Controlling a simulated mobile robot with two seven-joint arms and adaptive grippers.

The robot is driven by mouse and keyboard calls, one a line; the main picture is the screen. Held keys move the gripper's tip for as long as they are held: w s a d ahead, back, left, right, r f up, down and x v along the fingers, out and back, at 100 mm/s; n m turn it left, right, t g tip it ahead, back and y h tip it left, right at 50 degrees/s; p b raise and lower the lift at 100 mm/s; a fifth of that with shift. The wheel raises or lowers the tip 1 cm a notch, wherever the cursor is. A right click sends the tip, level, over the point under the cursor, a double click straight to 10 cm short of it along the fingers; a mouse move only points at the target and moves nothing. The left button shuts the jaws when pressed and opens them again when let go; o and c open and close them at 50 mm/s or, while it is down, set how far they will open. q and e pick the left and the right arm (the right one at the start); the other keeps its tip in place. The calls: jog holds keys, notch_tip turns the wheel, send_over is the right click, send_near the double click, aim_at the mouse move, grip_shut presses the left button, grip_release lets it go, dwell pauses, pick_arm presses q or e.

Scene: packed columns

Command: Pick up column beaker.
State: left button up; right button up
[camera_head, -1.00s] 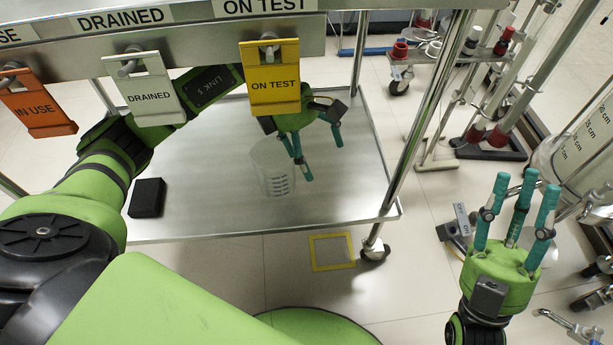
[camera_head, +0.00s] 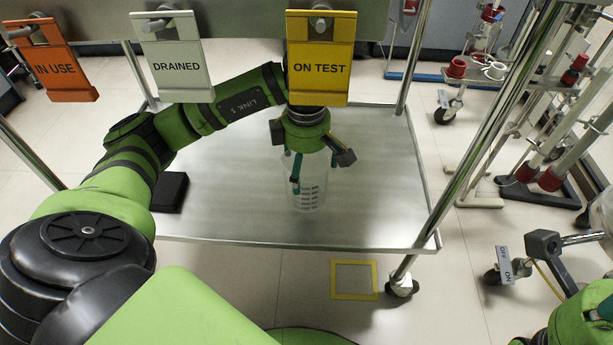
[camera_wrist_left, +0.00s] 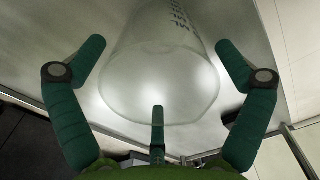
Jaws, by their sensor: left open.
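The column beaker (camera_head: 310,194) is clear, with dark graduation marks, and stands on the lower metal shelf of the cart. My left gripper (camera_head: 314,172) is open at the beaker's top in the head view, with fingers beside its upper part. In the left wrist view, the beaker (camera_wrist_left: 160,75) lies between the spread teal fingers of the left gripper (camera_wrist_left: 160,75). Two fingers flank it with gaps, and the third overlaps its near rim. Contact cannot be told. Only part of my right gripper (camera_head: 590,312) shows at the lower right edge; its fingertips are mostly cut off.
The metal shelf (camera_head: 240,222) has free room around the beaker. A black block (camera_head: 169,192) lies at its left. Orange (camera_head: 54,68), white (camera_head: 176,65) and yellow (camera_head: 319,72) tags hang above. Stands with red clamps (camera_head: 551,178) are on the right. A yellow floor square (camera_head: 354,294) lies in front.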

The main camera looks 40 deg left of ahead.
pick_arm(q)
jog(key=c, duration=1)
jog(key=shift+r, duration=0.2)
